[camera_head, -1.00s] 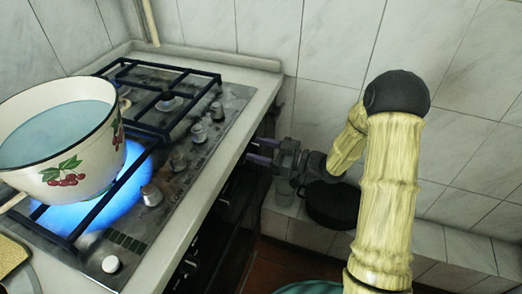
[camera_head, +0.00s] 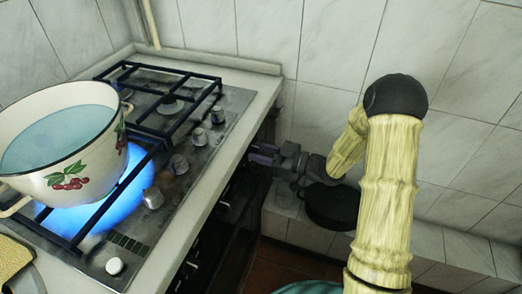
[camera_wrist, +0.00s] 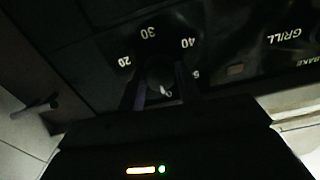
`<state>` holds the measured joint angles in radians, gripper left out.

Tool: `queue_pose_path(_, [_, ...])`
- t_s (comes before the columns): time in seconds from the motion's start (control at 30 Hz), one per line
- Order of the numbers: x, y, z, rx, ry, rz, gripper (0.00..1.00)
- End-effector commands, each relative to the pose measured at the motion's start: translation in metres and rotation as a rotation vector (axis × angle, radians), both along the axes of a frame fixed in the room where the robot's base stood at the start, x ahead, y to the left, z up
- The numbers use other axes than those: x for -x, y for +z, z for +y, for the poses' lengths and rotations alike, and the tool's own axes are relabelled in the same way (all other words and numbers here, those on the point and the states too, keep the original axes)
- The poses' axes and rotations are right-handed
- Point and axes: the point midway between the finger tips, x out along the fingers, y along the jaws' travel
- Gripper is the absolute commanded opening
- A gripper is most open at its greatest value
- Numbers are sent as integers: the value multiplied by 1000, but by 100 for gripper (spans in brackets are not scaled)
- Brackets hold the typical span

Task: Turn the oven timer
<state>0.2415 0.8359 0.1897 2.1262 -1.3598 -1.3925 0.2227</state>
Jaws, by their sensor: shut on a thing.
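The oven timer is a dark round knob (camera_wrist: 160,76) on the black oven front, seen in the wrist view. Printed numbers 20, 30 and 40 ring it, upside down or tilted in the picture. My gripper (camera_wrist: 162,88) has one finger on each side of the knob and is shut on it. In the head view my gripper (camera_head: 258,154) reaches the oven front from the right, below the counter edge. The knob itself is hidden there.
A gas stove (camera_head: 185,140) with a lit burner stands at left. A cherry-patterned enamel pot (camera_head: 75,165) sits over the blue flame. A dark pot (camera_head: 332,207) stands on a tiled ledge behind my arm. GRILL lettering (camera_wrist: 284,38) shows beside the timer.

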Motion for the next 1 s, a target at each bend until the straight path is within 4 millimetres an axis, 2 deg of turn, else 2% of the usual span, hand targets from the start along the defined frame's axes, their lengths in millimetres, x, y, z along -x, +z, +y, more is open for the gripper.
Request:
queue_pose_path(0.3, [1, 7, 1, -73, 3, 198, 11])
queue_pose_path(1.0, [0, 4, 2, -290, 4, 790, 11])
